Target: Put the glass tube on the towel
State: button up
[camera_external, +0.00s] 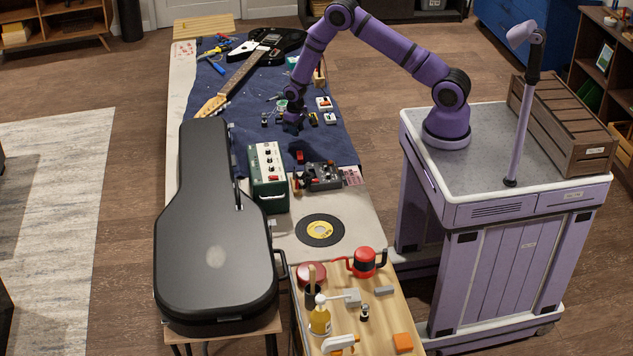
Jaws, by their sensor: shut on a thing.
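The dark blue towel (338,142) covers most of the long bench top. My gripper (291,124) points down low over the towel's middle, right of the guitar's headstock. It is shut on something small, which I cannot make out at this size. I cannot pick out the glass tube for sure; the fingers and the dark cloth hide detail there. I cannot tell whether the held thing touches the towel.
An electric guitar (262,52) lies at the towel's far end. Small pedals (324,104) sit right of my gripper. A green amplifier (268,178), a black guitar case (215,250) and a record (319,230) are nearer. Bare cloth shows between the small things.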

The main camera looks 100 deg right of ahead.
jog(key=shift+w+f, duration=0.15)
jog(key=shift+f, duration=1.6)
jog(key=shift+f, duration=0.15)
jog(key=o, duration=0.7)
jog(key=shift+o, duration=0.2)
